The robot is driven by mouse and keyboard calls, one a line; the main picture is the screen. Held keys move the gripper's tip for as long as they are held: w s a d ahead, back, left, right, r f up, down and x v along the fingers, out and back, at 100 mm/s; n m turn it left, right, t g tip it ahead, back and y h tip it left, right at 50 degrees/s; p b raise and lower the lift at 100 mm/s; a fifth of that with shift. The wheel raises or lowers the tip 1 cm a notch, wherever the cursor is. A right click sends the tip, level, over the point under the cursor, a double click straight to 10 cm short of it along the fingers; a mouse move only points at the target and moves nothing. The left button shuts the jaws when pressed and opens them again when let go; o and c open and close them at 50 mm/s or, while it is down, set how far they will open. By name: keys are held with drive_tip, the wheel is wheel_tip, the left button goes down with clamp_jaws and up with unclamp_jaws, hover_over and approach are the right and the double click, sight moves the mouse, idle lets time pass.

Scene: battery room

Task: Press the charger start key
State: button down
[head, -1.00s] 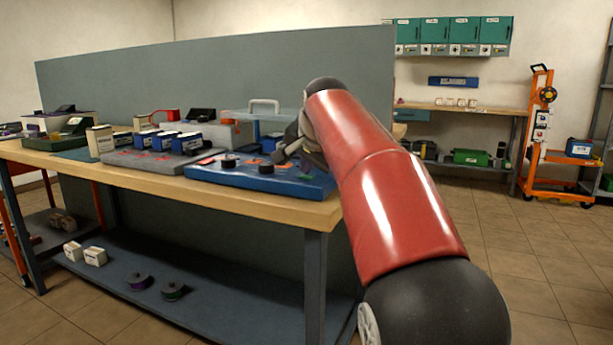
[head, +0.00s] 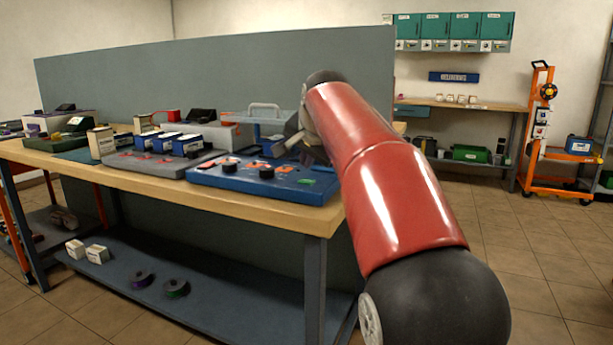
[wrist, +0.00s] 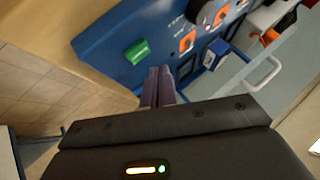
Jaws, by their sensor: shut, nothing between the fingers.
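The blue charger panel (head: 240,183) lies on the workbench near its right end. A green key (head: 306,182) sits on the panel's right part, and it also shows in the wrist view (wrist: 137,52), with small unreadable marking. My gripper (wrist: 160,72) is shut and empty, its two purple-grey fingers together. In the wrist view the fingertips appear just below and right of the green key; I see no contact. In the head view my gripper (head: 297,142) is above the panel's back right, partly hidden by my red arm.
Black round knobs (head: 230,164) and orange marks stand on the panel. A clear-sided case with a grey handle (head: 264,106) is behind it. To the left is a grey tray (head: 135,163) with blue-and-white boxes. A tall grey partition (head: 200,75) backs the bench.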

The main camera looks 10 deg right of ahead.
sight(307, 182)
drive_tip(key=shift+r+p, duration=0.65)
drive_tip(key=shift+r, duration=1.25)
drive_tip(key=s+f+n+g, duration=0.1)
drive_tip(key=s+f+n, duration=0.2)
drive_tip(key=s+f, duration=0.5)
drive_tip(key=s+f+n+g, duration=0.1)
drive_tip(key=s+f+n, duration=0.2)
drive_tip(key=s+f, duration=0.6)
drive_tip(key=s+f+n+g, duration=0.1)
drive_tip(key=s+f+n, duration=0.2)
drive_tip(key=s+f, duration=0.6)
drive_tip(key=s, duration=1)
drive_tip(key=shift+s+f+g, duration=0.25)
drive_tip(key=shift+s+g, duration=0.05)
drive_tip(key=shift+s, duration=0.05)
